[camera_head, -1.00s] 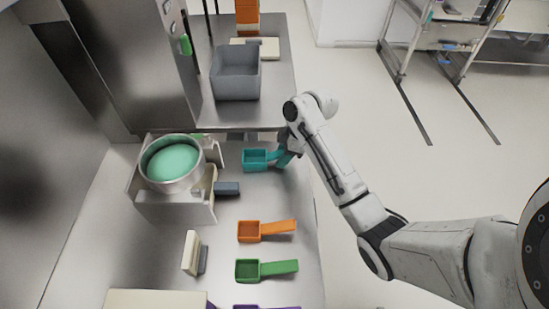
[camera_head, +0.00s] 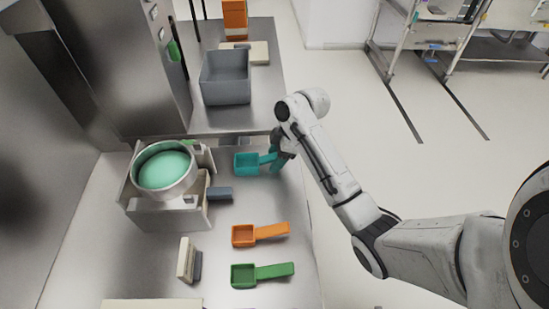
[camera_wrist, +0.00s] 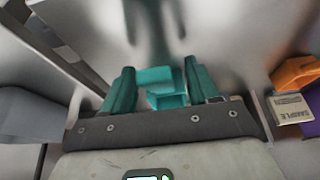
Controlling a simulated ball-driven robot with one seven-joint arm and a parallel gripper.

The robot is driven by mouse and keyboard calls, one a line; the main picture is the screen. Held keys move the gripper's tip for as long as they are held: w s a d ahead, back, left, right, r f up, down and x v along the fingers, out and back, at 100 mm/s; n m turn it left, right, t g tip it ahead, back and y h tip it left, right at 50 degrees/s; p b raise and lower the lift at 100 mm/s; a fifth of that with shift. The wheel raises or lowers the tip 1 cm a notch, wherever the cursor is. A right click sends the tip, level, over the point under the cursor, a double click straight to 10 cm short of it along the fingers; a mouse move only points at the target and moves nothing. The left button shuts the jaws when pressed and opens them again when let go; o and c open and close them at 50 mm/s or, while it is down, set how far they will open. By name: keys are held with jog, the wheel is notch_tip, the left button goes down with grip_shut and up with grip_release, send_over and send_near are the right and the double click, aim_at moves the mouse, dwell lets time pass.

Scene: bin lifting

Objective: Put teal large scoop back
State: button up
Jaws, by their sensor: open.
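The teal large scoop (camera_head: 246,163) lies on the steel counter, its square cup to the left and its handle pointing right towards my gripper. My gripper (camera_head: 276,159) is at the handle end, low over the counter near its right edge. In the wrist view, the two teal fingers of my gripper (camera_wrist: 163,80) stand apart, and part of the teal scoop (camera_wrist: 166,87) shows between them. The gap looks open on both sides of it. The handle's far end is partly hidden by my gripper.
An orange scoop (camera_head: 243,235) and a green scoop (camera_head: 244,275) lie nearer on the counter. A scale with a round pan (camera_head: 165,192) of green contents stands left. A grey bin (camera_head: 225,91) sits on the farther counter. Open floor lies right.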

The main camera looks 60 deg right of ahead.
jog(key=p+v, duration=0.2)
jog(key=v, duration=0.9)
jog(key=shift+d+r, duration=0.1)
jog(key=shift+c, duration=0.3)
dwell(1.7)
